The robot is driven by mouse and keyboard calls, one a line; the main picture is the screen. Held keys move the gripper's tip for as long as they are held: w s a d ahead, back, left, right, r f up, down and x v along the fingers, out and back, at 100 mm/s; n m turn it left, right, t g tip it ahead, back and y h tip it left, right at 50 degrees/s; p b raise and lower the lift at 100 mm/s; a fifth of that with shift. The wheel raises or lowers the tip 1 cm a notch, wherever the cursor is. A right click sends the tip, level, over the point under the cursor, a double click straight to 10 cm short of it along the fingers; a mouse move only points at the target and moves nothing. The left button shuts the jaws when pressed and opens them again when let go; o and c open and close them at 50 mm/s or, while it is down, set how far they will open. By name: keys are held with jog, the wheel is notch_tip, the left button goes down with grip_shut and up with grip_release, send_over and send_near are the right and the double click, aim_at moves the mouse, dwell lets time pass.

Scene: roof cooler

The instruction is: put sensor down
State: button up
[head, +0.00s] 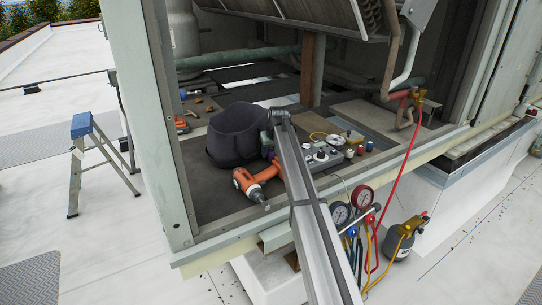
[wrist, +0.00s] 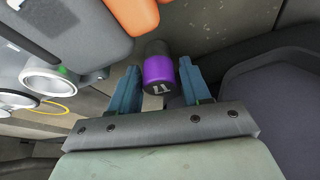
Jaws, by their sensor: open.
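A small cylinder with a purple end and a dark grey body, which I take to be the sensor (wrist: 158,72), is between the two blue fingers of my gripper (wrist: 160,78) in the wrist view. The fingers are open, with a narrow gap on each side of it. Its lower part is hidden, so I cannot tell just how it rests. In the head view a bit of purple shows beside the dark bag. There my gripper (head: 268,143) is low over the deck inside the cabinet, between the bag and the grey box, partly hidden by my arm.
The dark bag (head: 234,133) stands close left of my gripper. An orange drill (head: 256,184) lies in front of it. A grey box with knobs (head: 322,156) is just right. Gauges with hoses (head: 352,205) hang at the cabinet edge. Bare deck (head: 212,195) shows left of the drill.

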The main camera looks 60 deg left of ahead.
jog(key=shift+c, duration=0.3)
grip_shut()
notch_tip(320, 180, up, 28)
dwell(0.5)
